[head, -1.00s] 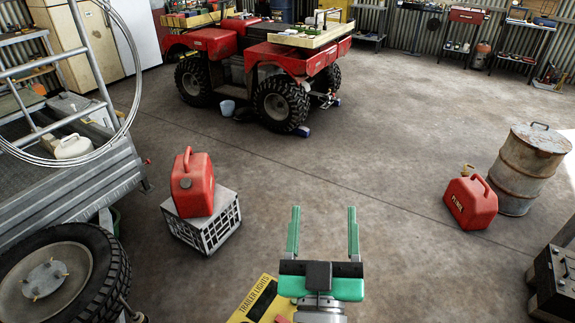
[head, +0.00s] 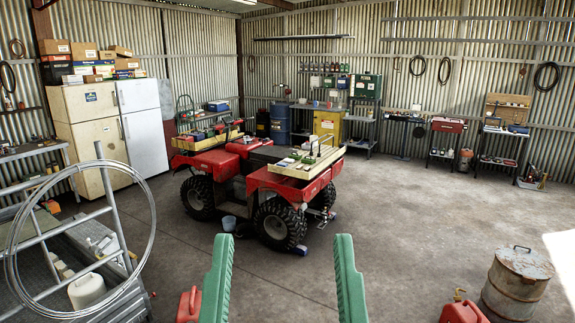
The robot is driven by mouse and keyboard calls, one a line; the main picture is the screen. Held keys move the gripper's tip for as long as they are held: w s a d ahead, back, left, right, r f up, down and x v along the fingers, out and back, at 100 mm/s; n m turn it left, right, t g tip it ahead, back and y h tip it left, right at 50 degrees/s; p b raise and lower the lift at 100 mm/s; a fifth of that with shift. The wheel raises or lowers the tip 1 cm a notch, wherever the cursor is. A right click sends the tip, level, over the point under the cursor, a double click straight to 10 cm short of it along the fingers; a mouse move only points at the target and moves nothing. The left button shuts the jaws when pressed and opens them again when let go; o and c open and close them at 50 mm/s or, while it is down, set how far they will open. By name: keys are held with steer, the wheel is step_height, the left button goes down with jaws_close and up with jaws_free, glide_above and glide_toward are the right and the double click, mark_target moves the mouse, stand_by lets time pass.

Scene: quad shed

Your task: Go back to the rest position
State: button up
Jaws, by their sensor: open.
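My gripper (head: 283,285) is at the bottom middle of the head view, with its two green fingers pointing up and spread well apart. It is open, and nothing shows between the fingers but floor and part of the quad behind. The palm and the rest of the arm are below the picture's edge.
A red quad (head: 255,180) with loaded wooden trays stands beyond my gripper. A trailer with a wire coil (head: 148,205) is at left, a rusty drum (head: 515,285) at lower right. Red cans (head: 188,305) are cut off at the bottom.

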step_height(320, 180, up, 5)
steer(key=p, duration=0.2)
steer(key=shift+r+p, duration=0.2)
steer(key=shift+p, duration=0.1)
steer(key=shift+f, duration=0.1)
stand_by(0.7)
